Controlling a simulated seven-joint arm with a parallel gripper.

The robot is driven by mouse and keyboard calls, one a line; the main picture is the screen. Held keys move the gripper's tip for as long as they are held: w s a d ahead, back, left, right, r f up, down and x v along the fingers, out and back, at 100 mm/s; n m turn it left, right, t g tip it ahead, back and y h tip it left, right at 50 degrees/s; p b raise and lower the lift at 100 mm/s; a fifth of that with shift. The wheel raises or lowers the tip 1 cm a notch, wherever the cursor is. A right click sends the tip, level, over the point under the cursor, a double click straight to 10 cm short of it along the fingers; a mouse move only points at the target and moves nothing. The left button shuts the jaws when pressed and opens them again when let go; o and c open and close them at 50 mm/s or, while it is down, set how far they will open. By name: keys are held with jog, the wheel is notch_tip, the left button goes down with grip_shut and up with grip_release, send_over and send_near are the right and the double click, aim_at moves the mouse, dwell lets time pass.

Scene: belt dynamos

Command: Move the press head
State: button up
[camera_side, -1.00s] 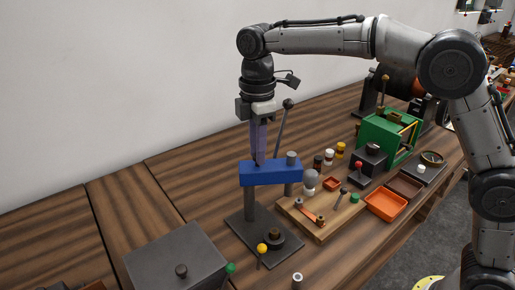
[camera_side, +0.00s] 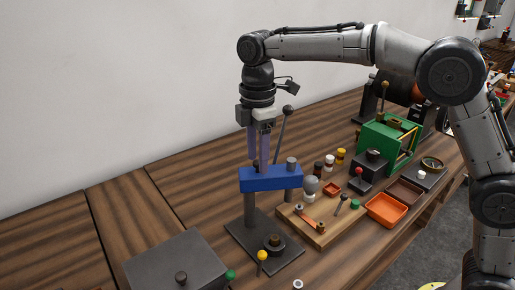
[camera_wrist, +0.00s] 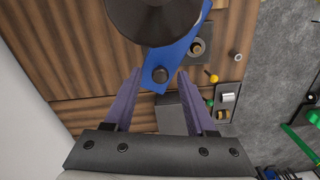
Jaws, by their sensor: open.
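The press has a blue head (camera_side: 265,179), a grey column (camera_side: 249,210) on a flat dark base plate, and a slanted lever with a dark ball knob (camera_side: 288,109). My gripper (camera_side: 258,160) points down with its purple fingers parted, tips just over or behind the head's left part. Whether they touch it I cannot tell. In the wrist view the blue head (camera_wrist: 182,50) runs up and right from between the fingertips (camera_wrist: 160,73), with a dark round stud near its end. A large dark round shape, apparently the lever knob (camera_wrist: 152,12), hides part of it.
A wooden board (camera_side: 322,227) with small parts lies right of the press. An orange tray (camera_side: 386,208) and a green machine (camera_side: 388,143) stand farther right. A grey box (camera_side: 178,268) stands at the front left. The table left of the press is clear.

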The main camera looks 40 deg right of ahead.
notch_tip(320, 180, up, 14)
dwell(0.6)
jog(key=shift+f, duration=0.1)
